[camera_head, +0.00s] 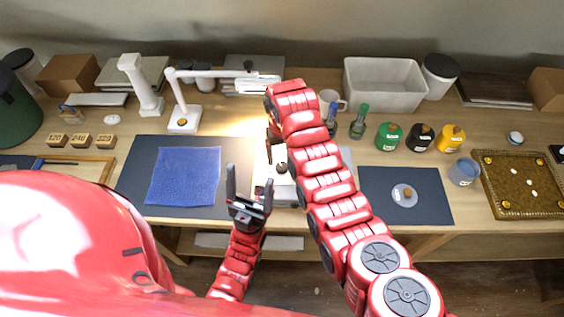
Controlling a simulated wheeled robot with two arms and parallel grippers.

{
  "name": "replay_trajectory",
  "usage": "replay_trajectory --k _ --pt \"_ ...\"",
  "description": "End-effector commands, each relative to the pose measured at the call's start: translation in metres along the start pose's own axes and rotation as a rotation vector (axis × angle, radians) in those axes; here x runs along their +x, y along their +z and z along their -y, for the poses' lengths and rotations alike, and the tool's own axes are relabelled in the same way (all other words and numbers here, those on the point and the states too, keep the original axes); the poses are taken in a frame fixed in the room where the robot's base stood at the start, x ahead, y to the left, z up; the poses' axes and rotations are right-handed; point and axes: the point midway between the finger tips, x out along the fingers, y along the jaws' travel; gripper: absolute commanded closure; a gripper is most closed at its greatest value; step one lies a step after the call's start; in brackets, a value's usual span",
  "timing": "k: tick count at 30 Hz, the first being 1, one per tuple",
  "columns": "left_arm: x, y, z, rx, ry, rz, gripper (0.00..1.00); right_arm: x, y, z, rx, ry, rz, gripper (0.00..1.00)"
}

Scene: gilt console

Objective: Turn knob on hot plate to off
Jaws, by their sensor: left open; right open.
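The hot plate (284,190) is a pale, low box near the front edge of the table, at mid-picture. My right arm crosses over it and hides much of it. A small dark round part (281,168) shows at the hot plate; I cannot tell whether it is the knob. My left gripper (249,184) is open and empty, its two dark fingers apart and pointing away, just left of the hot plate's front. My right gripper (273,138) is above the hot plate's far left part, mostly hidden by its own red links; its jaws are open.
A dark mat with a blue cloth (184,176) lies left of the hot plate. Another dark mat (435,199) with a small round disc lies right. A white lamp (184,122), bottles, coloured jars (388,136) and a white bin (385,85) stand behind. The table's front edge is close.

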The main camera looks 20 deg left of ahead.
Motion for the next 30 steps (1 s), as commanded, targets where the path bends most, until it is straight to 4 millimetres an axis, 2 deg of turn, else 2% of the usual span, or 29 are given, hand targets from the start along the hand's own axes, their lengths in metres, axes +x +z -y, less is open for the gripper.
replay_trajectory --k 3,10,25,30 --pt "0.013 -0.002 0.001 0.0 0.0 0.001 0.19 0.017 0.002 0.0 0.001 0.0 0.004 0.22" --pt "0.013 -0.002 0.001 0.0 0.0 0.001 0.19 0.037 0.0 0.001 -0.001 -0.001 0.002 0.22" --pt "0.014 -0.002 0.001 0.0 0.0 0.001 0.19 0.046 -0.001 0.001 0.0 -0.001 -0.002 0.22" --pt "0.014 -0.002 0.001 0.0 0.0 0.001 0.19 0.046 -0.001 0.0 0.0 -0.001 -0.003 0.52"
